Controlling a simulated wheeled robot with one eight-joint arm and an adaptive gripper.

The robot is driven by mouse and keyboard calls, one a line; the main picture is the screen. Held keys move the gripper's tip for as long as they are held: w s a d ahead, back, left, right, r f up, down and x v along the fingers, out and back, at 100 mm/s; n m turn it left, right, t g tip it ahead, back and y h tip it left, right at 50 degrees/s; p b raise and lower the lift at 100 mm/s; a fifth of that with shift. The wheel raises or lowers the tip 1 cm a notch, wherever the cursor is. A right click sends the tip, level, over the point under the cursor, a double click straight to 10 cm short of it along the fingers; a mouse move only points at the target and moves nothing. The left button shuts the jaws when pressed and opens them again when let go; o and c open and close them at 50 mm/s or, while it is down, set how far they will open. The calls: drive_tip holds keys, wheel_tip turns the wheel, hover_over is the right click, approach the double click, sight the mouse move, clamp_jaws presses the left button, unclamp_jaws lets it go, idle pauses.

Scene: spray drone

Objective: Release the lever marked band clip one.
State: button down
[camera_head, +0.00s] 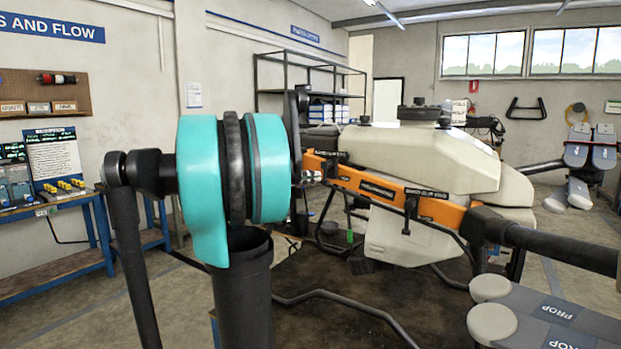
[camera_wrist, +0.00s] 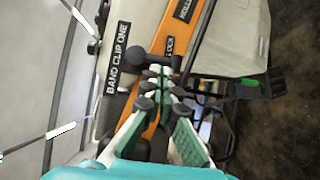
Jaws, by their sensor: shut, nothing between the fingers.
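In the wrist view, the black label "BAND CLIP ONE" (camera_wrist: 118,57) lies on the pale drone body beside an orange band (camera_wrist: 191,48). Dark clip parts (camera_wrist: 141,60) sit on the band just right of the label, partly hidden by my gripper, so I cannot pick out the lever clearly. My gripper (camera_wrist: 160,75) is shut and empty, its tips over the band close to these parts; I cannot tell whether they touch. In the head view the orange band (camera_head: 365,184) crosses the white drone body (camera_head: 415,160).
In the wrist view, a black part with a green stripe (camera_wrist: 262,85) juts out right of my gripper. In the head view, a dark drone arm (camera_head: 560,248) extends right, above prop covers (camera_head: 545,315). A blue workbench (camera_head: 60,210) stands left; a shelf rack (camera_head: 305,80) stands behind.

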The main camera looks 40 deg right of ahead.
drive_tip(key=shift+s+f+n+h, duration=0.25)
drive_tip(key=shift+n+h, duration=0.25)
drive_tip(key=shift+n, duration=0.2)
drive_tip(key=s+n+t+h, duration=0.1)
drive_tip(key=n+t+h, duration=0.1)
drive_tip(key=n, duration=0.3)
drive_tip(key=s+d+n+t+h, duration=0.1)
drive_tip(key=s+n+t+h, duration=0.1)
drive_tip(key=n, duration=0.3)
drive_tip(key=s+n+t+h, duration=0.1)
drive_tip(key=n+t+h, duration=0.1)
drive_tip(key=n, duration=0.3)
drive_tip(key=shift+s+d+f+n+t, duration=0.2)
drive_tip(key=shift+s+n+t, duration=0.1)
drive_tip(key=shift+n+t, duration=0.1)
drive_tip(key=shift+s+d+r, duration=0.15)
drive_tip(key=shift+s+r, duration=0.45)
drive_tip(key=shift+r, duration=0.05)
drive_tip(key=shift+f, duration=0.1)
approach(327, 182)
drive_tip(key=s+f, duration=0.1)
drive_tip(key=s+a, duration=0.1)
drive_tip(key=s, duration=0.1)
drive_tip(key=s+f, duration=0.1)
drive_tip(key=shift+s+a+f, duration=0.2)
drive_tip(key=shift+s+f, duration=0.1)
drive_tip(key=shift+s, duration=0.05)
